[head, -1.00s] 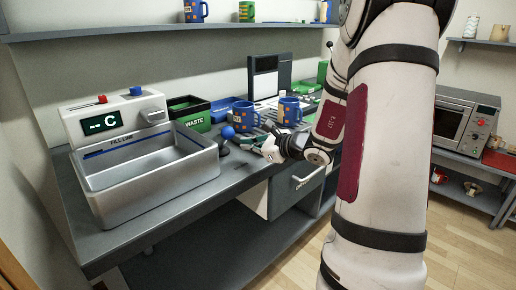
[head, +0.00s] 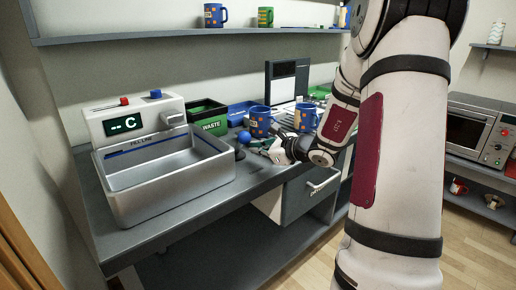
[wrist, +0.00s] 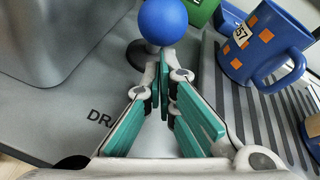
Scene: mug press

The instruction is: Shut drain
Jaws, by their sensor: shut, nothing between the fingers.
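The drain control is a blue ball knob (head: 243,137) on a dark round base, standing on the counter just right of the grey sink basin (head: 170,190). In the wrist view the ball (wrist: 162,21) is just beyond my fingertips, with part of the dark base showing below it. The partly hidden label "DRA" is printed on the counter near it. My gripper (wrist: 163,65) is shut and empty, its teal-padded fingers pointing at the knob. In the head view my gripper (head: 266,147) is right of the ball. Whether the tips touch it, I cannot tell.
A blue mug (wrist: 263,45) stands on the ribbed drainboard to the right of my fingers. A green waste bin (head: 208,118) is behind the ball. The sink's panel (head: 137,118) has a red and a blue knob. A drawer (head: 312,190) is below the counter.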

